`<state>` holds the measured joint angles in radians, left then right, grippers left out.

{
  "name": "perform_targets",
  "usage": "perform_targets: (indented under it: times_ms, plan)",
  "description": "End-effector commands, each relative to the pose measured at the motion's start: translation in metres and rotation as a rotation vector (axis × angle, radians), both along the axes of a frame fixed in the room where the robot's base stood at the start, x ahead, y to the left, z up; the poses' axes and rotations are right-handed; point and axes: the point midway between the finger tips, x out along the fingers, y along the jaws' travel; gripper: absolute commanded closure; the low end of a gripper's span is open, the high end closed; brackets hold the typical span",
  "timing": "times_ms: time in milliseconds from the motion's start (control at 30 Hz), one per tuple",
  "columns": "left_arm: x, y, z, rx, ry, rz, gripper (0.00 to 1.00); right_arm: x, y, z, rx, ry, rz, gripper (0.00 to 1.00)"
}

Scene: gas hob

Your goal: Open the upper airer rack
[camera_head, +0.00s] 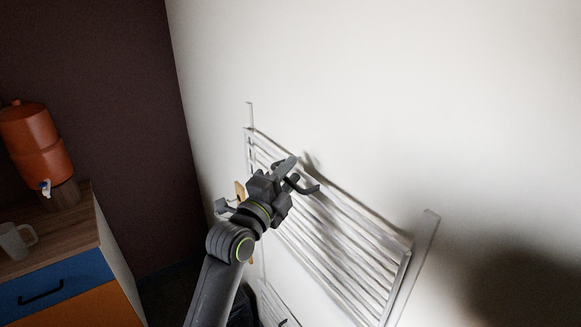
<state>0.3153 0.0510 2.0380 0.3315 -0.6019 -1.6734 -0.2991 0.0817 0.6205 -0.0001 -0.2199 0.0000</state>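The upper airer rack (345,237) is a white slatted frame on the pale wall. It lies close along the wall, with an upright post at each end. Part of a lower white rack (272,303) shows below it at the bottom edge. My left gripper (304,174) is in front of the upper rack's left part, near its top rail. Its two fingers are spread apart with nothing seen between them. Whether it touches the rail cannot be told. The gripper and arm hide part of the rack's left side. My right gripper is not in view.
A wooden-topped cabinet (62,262) with a blue drawer and an orange front stands at the left. An orange water dispenser (36,142) and a pale mug (15,240) stand on it. The wall above and right of the rack is bare.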

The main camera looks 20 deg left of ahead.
Motion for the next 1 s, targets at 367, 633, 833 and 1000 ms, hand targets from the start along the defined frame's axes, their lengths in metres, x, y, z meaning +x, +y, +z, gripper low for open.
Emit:
perform_targets:
  times_ms: [367, 633, 833, 1000]
  plan:
    - [0.0063, -0.0018, 0.0011, 0.0, -0.001, 0.0, 0.68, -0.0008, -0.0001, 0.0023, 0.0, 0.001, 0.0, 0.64]
    - [0.006, -0.0017, 0.0021, -0.001, -0.003, 0.0, 0.98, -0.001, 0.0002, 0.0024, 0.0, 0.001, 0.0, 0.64]
    - [0.0057, -0.0017, 0.0041, -0.001, -0.008, 0.0, 1.0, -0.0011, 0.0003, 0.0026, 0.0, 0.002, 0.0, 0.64]
    - [0.0056, -0.0018, 0.0042, -0.004, -0.016, 0.0, 1.0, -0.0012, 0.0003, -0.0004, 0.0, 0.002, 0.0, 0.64]
